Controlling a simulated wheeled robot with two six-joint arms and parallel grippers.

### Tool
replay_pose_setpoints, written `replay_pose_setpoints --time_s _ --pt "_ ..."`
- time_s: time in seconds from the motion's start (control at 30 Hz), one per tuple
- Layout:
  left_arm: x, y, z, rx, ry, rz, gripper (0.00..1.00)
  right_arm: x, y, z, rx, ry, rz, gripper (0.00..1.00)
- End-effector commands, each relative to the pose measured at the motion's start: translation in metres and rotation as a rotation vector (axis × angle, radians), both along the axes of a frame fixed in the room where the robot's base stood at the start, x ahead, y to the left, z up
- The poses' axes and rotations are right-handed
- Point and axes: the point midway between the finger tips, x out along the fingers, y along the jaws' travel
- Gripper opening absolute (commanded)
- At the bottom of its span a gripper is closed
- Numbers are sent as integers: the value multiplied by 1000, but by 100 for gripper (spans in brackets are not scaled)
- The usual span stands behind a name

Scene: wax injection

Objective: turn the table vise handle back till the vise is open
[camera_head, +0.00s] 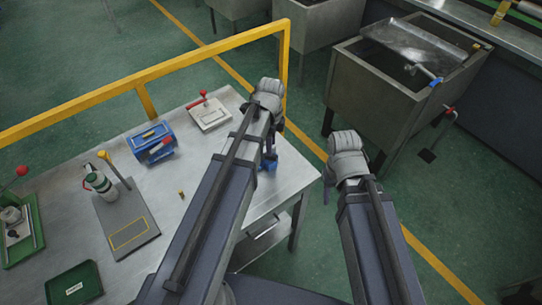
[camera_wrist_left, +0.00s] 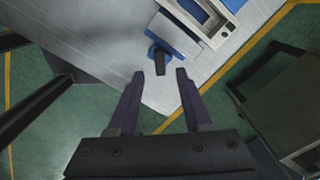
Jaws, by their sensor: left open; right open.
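The table vise (camera_head: 267,163) is blue and sits near the right edge of the metal table, mostly hidden by my left arm in the head view. In the left wrist view the blue and grey vise (camera_wrist_left: 180,38) lies ahead of the fingers, with its short dark handle (camera_wrist_left: 160,68) pointing toward me. My left gripper (camera_wrist_left: 160,74) is open, one finger on each side of the handle's end, and I cannot tell whether they touch. How far the jaws stand apart is unclear. My right gripper (camera_head: 326,195) hangs beyond the table's right edge, mostly hidden by its wrist, with nothing seen in it.
The table (camera_head: 185,210) also carries a blue device (camera_head: 153,142), a white plate with a red-handled clamp (camera_head: 208,113), a grey board (camera_head: 127,228) and green trays (camera_head: 75,285). A yellow rail (camera_head: 190,66) runs behind. A metal sink (camera_head: 365,110) stands at right.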

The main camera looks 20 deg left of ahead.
Motion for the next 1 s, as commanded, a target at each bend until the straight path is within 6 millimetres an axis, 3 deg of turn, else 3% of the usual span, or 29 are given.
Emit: replay_pose_setpoints --time_s 0.03,0.3,0.7,1.0 --pt "0 0 -14 0 0 0 50 0 0 -14 0 0 0 50" --pt "0 0 -45 0 0 0 50 0 0 -45 0 0 -1 50" --pt "0 0 -48 0 0 0 50 0 0 -48 0 0 -1 50" --pt "0 0 -49 0 0 0 16 0 0 -49 0 0 -1 50"
